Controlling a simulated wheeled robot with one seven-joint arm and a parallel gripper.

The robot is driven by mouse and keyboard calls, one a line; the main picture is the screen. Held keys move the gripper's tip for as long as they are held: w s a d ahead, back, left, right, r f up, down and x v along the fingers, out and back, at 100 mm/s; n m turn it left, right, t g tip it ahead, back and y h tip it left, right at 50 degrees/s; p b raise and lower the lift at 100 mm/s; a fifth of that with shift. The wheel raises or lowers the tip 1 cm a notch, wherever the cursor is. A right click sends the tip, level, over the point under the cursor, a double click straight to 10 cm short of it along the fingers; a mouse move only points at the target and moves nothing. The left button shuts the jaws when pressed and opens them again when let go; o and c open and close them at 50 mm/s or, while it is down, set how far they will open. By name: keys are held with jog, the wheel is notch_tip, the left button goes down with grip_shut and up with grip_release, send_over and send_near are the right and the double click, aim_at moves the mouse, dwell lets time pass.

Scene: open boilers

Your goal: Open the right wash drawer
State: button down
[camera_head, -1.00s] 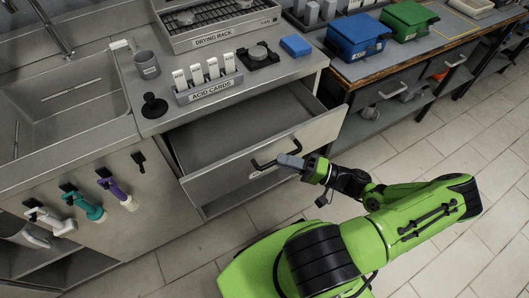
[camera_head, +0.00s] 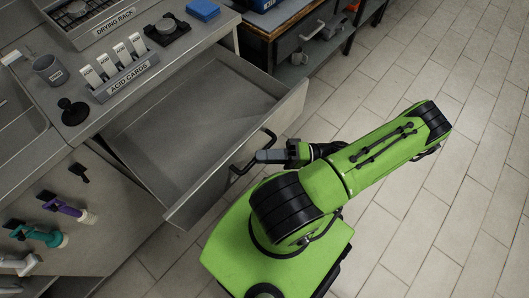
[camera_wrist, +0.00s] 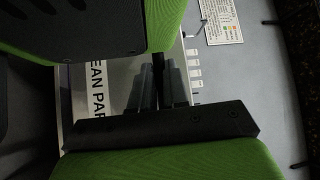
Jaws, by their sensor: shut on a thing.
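The grey wash drawer (camera_head: 190,125) stands pulled well out from under the counter, and its inside looks empty in the head view. A black bar handle (camera_head: 268,137) is on its front panel. My gripper (camera_head: 265,156) is at the drawer front, shut on this handle. In the wrist view my grey fingers (camera_wrist: 160,84) are close together in front of a pale panel with a label (camera_wrist: 103,78) reading "EAN PAR". The grip on the bar itself is hidden there.
The counter above holds a labelled acid cards rack (camera_head: 125,77), a grey cup (camera_head: 48,69) and a black knobbed item (camera_head: 73,110). Coloured nozzles (camera_head: 65,208) hang on the cabinet front at left. A workbench (camera_head: 285,30) stands behind. The tiled floor at right is clear.

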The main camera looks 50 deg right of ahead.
jog(key=shift+r, duration=0.1)
jog(key=c, duration=1.1)
grip_release()
jog(key=v, duration=1.5)
jog(key=shift+s+d, duration=0.2)
jog(key=shift+s, duration=0.1)
